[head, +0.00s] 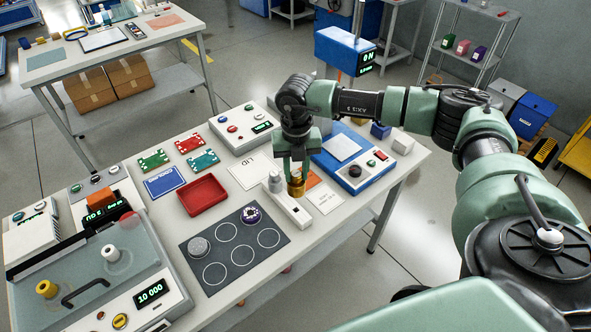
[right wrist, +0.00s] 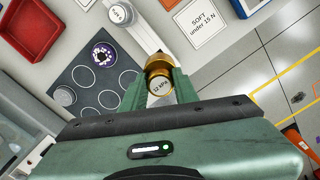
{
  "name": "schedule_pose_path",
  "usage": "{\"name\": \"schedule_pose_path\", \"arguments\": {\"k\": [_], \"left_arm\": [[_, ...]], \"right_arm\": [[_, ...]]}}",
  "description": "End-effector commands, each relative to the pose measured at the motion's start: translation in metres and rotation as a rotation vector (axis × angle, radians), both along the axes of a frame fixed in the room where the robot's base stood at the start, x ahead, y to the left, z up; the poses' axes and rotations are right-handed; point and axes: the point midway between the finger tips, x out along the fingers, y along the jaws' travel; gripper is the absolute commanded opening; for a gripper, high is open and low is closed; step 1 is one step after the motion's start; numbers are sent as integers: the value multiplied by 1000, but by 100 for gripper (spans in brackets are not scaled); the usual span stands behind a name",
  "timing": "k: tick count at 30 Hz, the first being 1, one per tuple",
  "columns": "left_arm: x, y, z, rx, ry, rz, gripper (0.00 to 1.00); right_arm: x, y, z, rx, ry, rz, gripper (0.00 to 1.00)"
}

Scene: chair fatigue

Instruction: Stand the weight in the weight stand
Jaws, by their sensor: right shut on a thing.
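My right gripper (head: 296,173) points down over the table and is shut on a brass weight (head: 296,189). The block also shows in the right wrist view (right wrist: 142,33). My left gripper is out of view.
A dark mat with circles (head: 232,262) bears a grey disc (head: 198,247) and a purple-rimmed disc (head: 251,215). A red tray (head: 203,195) lies behind it. A "SOFT" card (head: 325,197) lies beside the block.

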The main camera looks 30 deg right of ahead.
Motion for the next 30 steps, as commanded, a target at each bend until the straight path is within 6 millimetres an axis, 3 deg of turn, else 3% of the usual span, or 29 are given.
{"name": "schedule_pose_path", "arguments": {"k": [11,30], "left_arm": [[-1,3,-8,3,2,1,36],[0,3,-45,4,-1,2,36]], "right_arm": [[3,-1,-5,1,-3,-13,0],[3,0,-54,1,-5,-12,0]]}}
